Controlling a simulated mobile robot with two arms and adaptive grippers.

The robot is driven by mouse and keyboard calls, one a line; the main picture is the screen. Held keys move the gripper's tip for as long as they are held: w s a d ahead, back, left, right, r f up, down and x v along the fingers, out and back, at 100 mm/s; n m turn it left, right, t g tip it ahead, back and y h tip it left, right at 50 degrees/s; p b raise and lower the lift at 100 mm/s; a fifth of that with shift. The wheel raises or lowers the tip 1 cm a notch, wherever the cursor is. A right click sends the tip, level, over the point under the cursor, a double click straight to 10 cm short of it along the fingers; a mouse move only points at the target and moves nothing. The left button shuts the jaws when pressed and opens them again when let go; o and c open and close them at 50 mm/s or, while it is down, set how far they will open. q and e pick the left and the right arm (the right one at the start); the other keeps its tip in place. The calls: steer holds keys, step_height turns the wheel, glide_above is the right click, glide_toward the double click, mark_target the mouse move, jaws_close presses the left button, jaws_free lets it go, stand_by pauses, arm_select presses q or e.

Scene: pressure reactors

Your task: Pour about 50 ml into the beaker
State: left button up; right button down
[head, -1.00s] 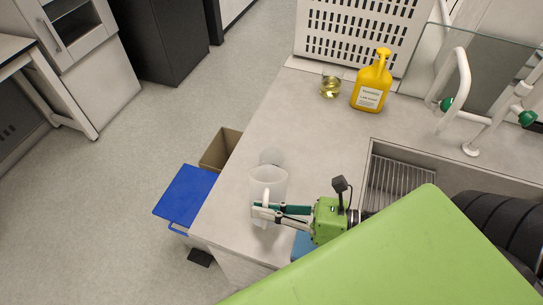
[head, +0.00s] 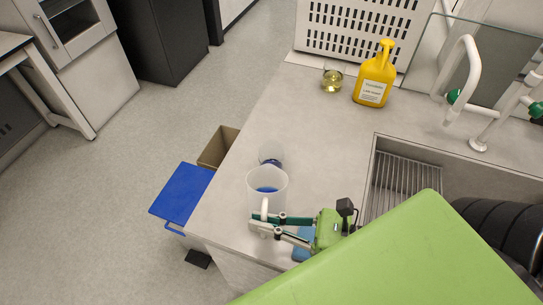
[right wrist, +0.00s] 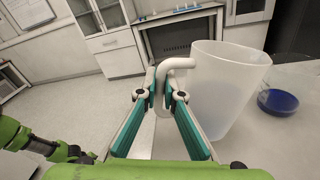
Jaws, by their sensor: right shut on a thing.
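A translucent white pitcher (head: 280,186) is near the front left of the counter, with blue liquid showing inside it. My right gripper (head: 265,224) is shut on the pitcher's handle; the handle (right wrist: 176,64) shows between the fingers in the right wrist view. The pitcher (right wrist: 228,88) looks close to upright there. A small clear beaker (head: 269,151) stands on the counter just behind the pitcher, with blue liquid low inside. The beaker (right wrist: 278,103) also shows at the right edge of the right wrist view. I cannot read its volume. My left gripper is not in view.
A yellow soap bottle (head: 375,80) and a glass with yellowish liquid (head: 332,80) stand at the back. A sink (head: 405,170) with a rack is to the right. The counter's left edge is close, with a blue-lidded bin (head: 182,195) below.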

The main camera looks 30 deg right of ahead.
mark_target(264, 238)
steer(key=shift+s+a+f+n+b, duration=0.25)
steer(key=shift+s+f+n+b, duration=0.25)
steer(key=shift+b, duration=0.6)
steer(key=shift+s+a+f+n+b, duration=0.25)
steer(key=shift+f+n+b, duration=0.45)
steer(key=shift+b, duration=0.4)
steer(key=shift+s+a+f+n+b, duration=0.1)
steer(key=shift+s+f+n+b, duration=0.25)
steer(key=shift+b, duration=0.45)
steer(key=shift+w+r, duration=0.1)
